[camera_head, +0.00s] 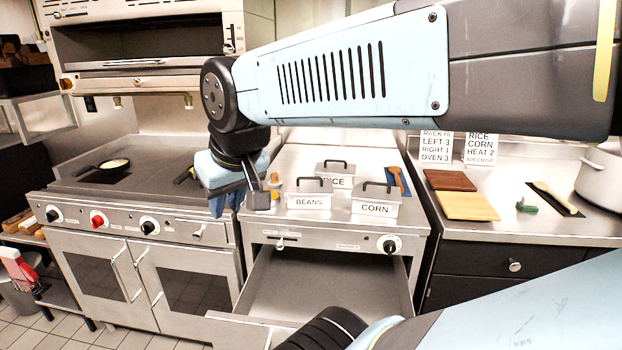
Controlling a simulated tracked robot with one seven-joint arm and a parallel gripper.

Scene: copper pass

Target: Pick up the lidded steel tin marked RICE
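The steel tin marked RICE (336,183) stands upright on the steel counter, with its lid and dark handle on. It is behind the tins marked BEANS (309,202) and CORN (375,208), which hide part of its lower front. Both of those are also lidded with dark handles. My gripper (238,203) hangs to the left of the tins, over the left part of the counter, and is apart from the RICE tin. Its fingers are seen at an angle, so their gap is unclear. I see nothing held in it.
A drawer (310,285) is pulled open below the counter. Small bottles (273,182) stand left of the tins; a blue item with a wooden tool (397,180) lies right. A griddle with a pan (100,168) is left; cutting boards (465,205) are on the right counter.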

